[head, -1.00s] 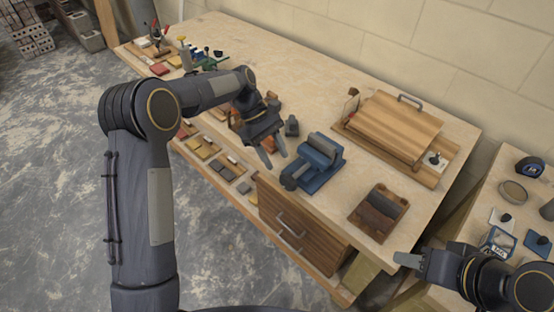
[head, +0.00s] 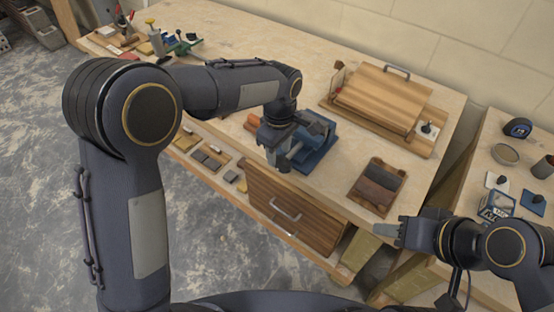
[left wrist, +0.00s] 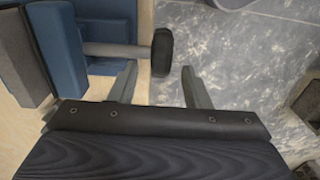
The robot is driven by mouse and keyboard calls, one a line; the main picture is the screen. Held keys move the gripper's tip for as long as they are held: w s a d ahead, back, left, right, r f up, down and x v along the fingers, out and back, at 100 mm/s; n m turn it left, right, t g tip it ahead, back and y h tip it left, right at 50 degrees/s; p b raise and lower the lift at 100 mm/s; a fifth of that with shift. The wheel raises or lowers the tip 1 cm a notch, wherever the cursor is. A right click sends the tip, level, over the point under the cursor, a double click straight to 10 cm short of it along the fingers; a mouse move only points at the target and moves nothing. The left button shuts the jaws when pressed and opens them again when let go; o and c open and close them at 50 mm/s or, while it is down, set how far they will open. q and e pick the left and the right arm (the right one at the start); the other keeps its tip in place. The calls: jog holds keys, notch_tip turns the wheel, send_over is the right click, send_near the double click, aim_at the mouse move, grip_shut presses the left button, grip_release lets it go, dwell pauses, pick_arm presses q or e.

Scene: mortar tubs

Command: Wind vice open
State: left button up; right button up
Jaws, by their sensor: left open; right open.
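The blue vice (head: 320,157) stands near the front edge of the workbench, partly hidden behind my left gripper in the head view. In the left wrist view its blue body (left wrist: 100,22) is at upper left, with a grey screw (left wrist: 115,50) reaching right to a dark handle (left wrist: 162,52). My left gripper (head: 279,158) is at the front of the vice. In the left wrist view its open fingers (left wrist: 160,80) point towards the handle, which lies just beyond their tips, with nothing between them. My right gripper (head: 390,233) is open and empty in front of the bench's right end.
A drawer (head: 290,212) is under the bench's front edge. A brown wooden block on a board (head: 378,187) lies right of the vice. A wooden box with a handle (head: 383,98) stands behind. A second table (head: 480,232) with small items is at right.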

aim_at(279, 162)
pick_arm(q)
jog(key=shift+f, duration=2.2)
grip_shut()
jog(key=g+h, duration=0.1)
jog(key=g+h+p, duration=0.1)
jog(key=h, duration=0.1)
jog(key=shift+a+f+g+h, duration=0.15)
jog(key=shift+g+h, duration=0.15)
jog(key=shift+f+g+h+p, duration=0.1)
jog(key=shift+g+h+p, duration=0.3)
jog(key=shift+g+h, duration=0.45)
jog(key=shift+h, duration=0.25)
